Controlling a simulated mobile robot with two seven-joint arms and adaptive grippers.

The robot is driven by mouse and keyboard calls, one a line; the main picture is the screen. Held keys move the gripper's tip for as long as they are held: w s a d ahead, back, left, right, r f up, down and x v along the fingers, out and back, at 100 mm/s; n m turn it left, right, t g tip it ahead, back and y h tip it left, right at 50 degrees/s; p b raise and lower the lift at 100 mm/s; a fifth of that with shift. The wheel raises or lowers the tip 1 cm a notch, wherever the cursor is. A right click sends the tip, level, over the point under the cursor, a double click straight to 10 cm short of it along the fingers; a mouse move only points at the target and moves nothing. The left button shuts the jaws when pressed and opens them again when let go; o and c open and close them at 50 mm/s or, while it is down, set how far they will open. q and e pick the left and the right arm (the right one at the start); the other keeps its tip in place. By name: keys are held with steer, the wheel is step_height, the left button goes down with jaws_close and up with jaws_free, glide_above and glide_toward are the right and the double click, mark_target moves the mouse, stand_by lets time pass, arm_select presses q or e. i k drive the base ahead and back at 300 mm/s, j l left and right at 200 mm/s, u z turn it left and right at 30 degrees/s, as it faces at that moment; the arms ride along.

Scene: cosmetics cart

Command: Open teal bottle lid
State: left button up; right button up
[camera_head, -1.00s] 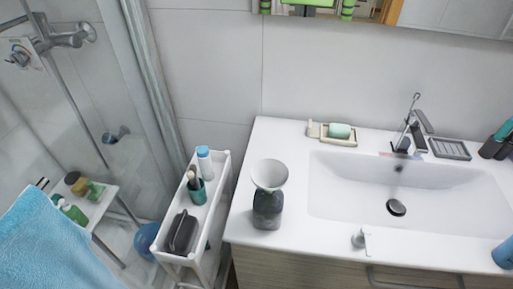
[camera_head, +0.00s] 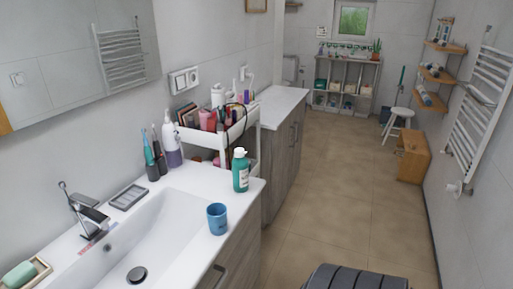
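A teal bottle (camera_head: 240,172) with a white label and a pale cap (camera_head: 239,152) stands upright at the far right corner of the white washbasin counter. The cap is on the bottle. Neither of my grippers shows in the head view.
A blue cup (camera_head: 217,218) stands on the counter's front edge, nearer than the bottle. The sink basin (camera_head: 170,228) and tap (camera_head: 88,218) are to the left. A white cart (camera_head: 232,133) with cosmetics stands behind the counter. The tiled floor (camera_head: 335,195) to the right is largely clear.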

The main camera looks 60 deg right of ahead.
mark_target(238, 151)
steer(key=z, duration=1.8)
steer(key=i+l, duration=0.1)
